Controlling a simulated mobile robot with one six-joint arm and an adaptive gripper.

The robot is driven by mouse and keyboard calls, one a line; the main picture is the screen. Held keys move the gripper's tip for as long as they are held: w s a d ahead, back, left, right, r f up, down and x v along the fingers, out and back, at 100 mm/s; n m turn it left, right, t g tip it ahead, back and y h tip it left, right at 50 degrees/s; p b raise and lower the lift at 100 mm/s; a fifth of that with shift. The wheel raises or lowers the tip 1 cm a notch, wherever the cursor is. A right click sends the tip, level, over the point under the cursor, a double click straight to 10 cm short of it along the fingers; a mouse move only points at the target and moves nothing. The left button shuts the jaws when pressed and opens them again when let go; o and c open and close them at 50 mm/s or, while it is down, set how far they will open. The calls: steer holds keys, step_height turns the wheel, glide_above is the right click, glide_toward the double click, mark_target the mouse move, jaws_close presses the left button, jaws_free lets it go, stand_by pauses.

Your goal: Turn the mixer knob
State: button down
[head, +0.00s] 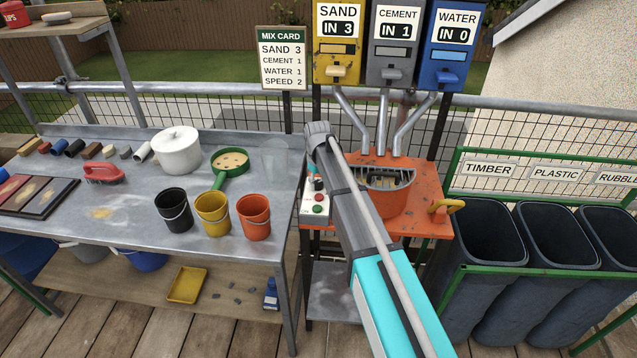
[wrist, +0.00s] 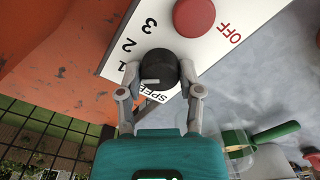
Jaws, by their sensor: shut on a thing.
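The mixer knob (wrist: 158,68) is a round black dial with a white pointer line, on a white panel marked SPEED and 1, 2, 3. In the wrist view the pointer lies toward the 1. My gripper (wrist: 158,82) is shut on the knob, one finger on each side. In the head view my arm reaches to the control panel (head: 314,205), and the knob and fingertips are mostly hidden behind it. The mixer (head: 385,195) is an orange tub on an orange stand. The mix card (head: 283,58) reads sand 3, cement 1, water 1, speed 2.
A red OFF button (wrist: 194,16) sits close beside the knob. Sand (head: 337,42), cement (head: 397,46) and water (head: 456,47) dispensers read IN 3, IN 1 and IN 0. The workbench (head: 130,215) at left holds buckets and a pot. Bins (head: 485,235) stand at right.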

steer(key=m, duration=0.3)
steer(key=shift+d+m, duration=0.1)
steer(key=shift+m, duration=2.2)
steer(key=shift+c, duration=1.3)
jaws_free()
steer(key=shift+w, duration=0.1)
steer(key=shift+n, duration=0.4)
